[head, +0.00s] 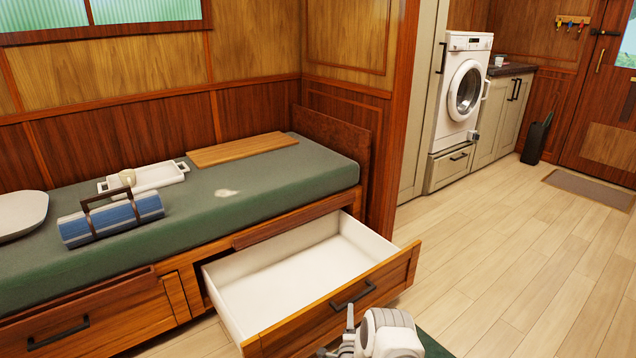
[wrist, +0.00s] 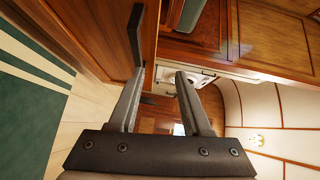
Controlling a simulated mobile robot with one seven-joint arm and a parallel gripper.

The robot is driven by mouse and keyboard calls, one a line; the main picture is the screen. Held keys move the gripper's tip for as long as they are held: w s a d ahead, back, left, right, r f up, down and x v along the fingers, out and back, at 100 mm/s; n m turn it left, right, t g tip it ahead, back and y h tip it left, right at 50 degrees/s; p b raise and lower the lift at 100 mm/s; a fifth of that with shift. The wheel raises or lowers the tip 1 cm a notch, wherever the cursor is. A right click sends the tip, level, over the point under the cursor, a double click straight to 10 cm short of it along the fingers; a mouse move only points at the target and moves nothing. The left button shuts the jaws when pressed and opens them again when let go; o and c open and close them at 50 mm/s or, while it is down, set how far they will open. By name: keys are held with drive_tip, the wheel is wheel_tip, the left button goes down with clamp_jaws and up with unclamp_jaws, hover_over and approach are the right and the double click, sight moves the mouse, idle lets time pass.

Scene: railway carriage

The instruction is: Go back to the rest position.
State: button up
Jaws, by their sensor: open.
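My gripper (wrist: 161,73) is open, and nothing shows between its two grey fingers in the wrist view. In the head view, part of my arm and gripper shows at the bottom edge, in front of the open drawer (head: 300,252). The drawer is pulled out from under the green bench and looks empty inside. Its dark bar handle (head: 353,294) is close to my gripper. In the wrist view, a dark handle (wrist: 135,35) stands just beyond the left fingertip; I cannot tell whether they touch.
On the green bench (head: 290,178) are a blue roll (head: 110,220), a white tray (head: 160,176), a wooden board (head: 240,149) and a pale dish (head: 20,212). A washing machine (head: 462,90) stands behind. Floor (head: 500,250) at right is clear.

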drive_tip(key=w+a+r+n+g+y, duration=0.15)
drive_tip(key=w+r, duration=0.25)
drive_tip(key=r, duration=0.4)
drive_tip(key=w+r+n+y, duration=0.1)
drive_tip(key=w+r+n, duration=0.25)
drive_tip(key=r, duration=0.45)
wheel_tip(320, 180, up, 18)
drive_tip(key=s+r+n+g, duration=0.1)
drive_tip(key=s+n+g, duration=0.2)
drive_tip(key=n, duration=0.1)
drive_tip(key=s+d+r+n+g, duration=0.1)
drive_tip(key=s+r+n+g, duration=0.15)
drive_tip(key=s+r, duration=0.65)
drive_tip(key=s+d+r+n+g, duration=0.1)
drive_tip(key=s+r+n, duration=0.2)
drive_tip(key=s+r, duration=0.55)
drive_tip(key=s+d+f+n+g, duration=0.2)
drive_tip(key=s+n+g, duration=0.15)
drive_tip(key=s, duration=2.65)
wheel_tip(320, 180, up, 29)
drive_tip(key=p, duration=2.8)
drive_tip(key=shift+s+d+p, duration=0.15)
drive_tip(key=shift+p, duration=0.15)
drive_tip(key=shift+f+h, duration=0.15)
drive_tip(key=shift+h, duration=0.1)
